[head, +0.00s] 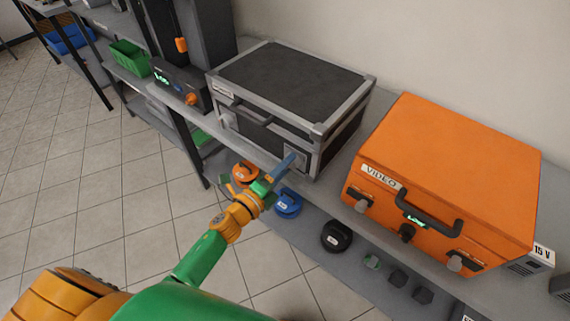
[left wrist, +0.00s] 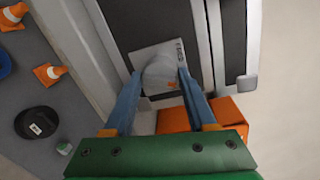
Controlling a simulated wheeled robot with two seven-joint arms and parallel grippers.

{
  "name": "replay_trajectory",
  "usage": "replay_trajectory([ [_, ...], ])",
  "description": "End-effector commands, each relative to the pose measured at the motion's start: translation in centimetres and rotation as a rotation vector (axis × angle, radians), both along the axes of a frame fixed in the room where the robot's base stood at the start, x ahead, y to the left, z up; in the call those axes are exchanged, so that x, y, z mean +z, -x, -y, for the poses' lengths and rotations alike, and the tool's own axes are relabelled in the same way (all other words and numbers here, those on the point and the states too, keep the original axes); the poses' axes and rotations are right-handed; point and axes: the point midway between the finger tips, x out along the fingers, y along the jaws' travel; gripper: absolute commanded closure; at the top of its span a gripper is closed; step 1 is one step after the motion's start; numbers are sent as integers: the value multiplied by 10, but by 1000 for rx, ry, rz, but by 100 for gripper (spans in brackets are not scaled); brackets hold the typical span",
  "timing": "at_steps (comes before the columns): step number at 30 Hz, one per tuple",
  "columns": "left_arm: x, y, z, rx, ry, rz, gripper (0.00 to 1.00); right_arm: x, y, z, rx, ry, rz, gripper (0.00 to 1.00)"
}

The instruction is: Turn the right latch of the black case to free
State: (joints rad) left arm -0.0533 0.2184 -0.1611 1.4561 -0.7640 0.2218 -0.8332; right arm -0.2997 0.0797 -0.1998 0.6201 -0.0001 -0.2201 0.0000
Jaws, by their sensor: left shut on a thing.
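The black case (head: 290,80) with grey metal edges and a front handle stands shut on the upper shelf in the head view. Its right latch is a grey knob (left wrist: 160,70) on a pale plate with small lettering, seen close up in the left wrist view. A small orange mark shows beside the knob on the plate. My left gripper (head: 288,163) reaches the right end of the case front. Its blue fingers (left wrist: 160,78) are shut on the knob, one on each side. In the head view the fingers mostly hide the knob. My right gripper is not in view.
An orange case (head: 455,165) marked VIDEO stands close to the right of the black case. A device with an orange knob (head: 180,85) stands to the left. Blue (head: 287,205) and black (head: 336,237) round items lie on the lower shelf. The tiled floor in front looks clear.

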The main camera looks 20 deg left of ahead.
Motion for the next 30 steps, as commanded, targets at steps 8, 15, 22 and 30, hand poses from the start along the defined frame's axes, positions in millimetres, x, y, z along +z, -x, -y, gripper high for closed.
replay_trajectory([
  [8,3,-1,-1,0,204,-70,99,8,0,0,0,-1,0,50],
  [15,3,-1,-1,-1,324,-112,99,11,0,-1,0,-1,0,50],
  [22,3,-1,-1,-2,383,-133,99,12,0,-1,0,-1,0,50],
  [30,3,-1,-1,-2,400,-138,99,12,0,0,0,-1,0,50],
])
